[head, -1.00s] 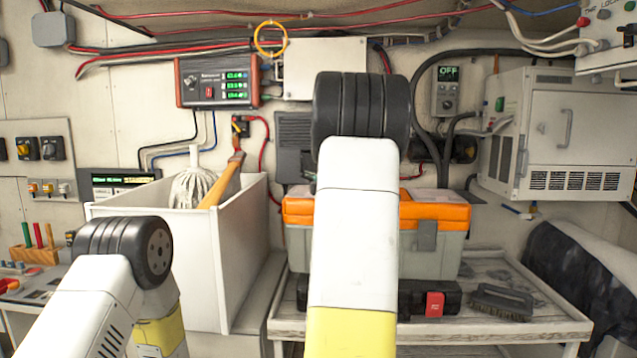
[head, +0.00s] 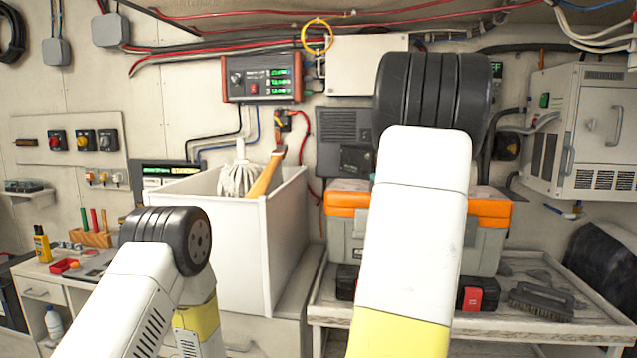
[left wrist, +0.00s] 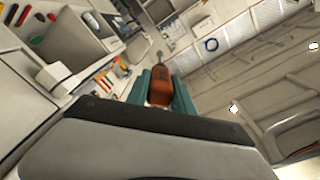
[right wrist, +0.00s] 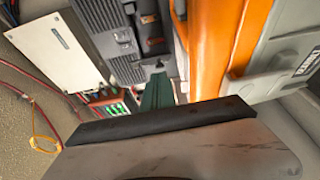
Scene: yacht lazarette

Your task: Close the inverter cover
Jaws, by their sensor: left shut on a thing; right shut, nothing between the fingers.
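No part is clearly marked as the inverter cover. A white vented cabinet (head: 596,130) with a handle on its front hangs on the wall at the right in the head view; I cannot tell whether its front is fully shut. A dark finned box (head: 343,135) is mounted mid-wall and also shows in the right wrist view (right wrist: 108,35). My left gripper (left wrist: 160,85) is shut on a brown-handled tool (left wrist: 160,94) with a thin metal shaft. My right gripper (right wrist: 157,90) is shut and empty, near the orange toolbox. Both sets of fingertips are hidden in the head view.
A grey toolbox with an orange lid (head: 345,200) stands on a bench (head: 335,305), with a brush (head: 541,302) beside it. A white bin (head: 230,255) holds a mop and a wooden handle. A red-sided display unit (head: 262,84) and cables are on the wall.

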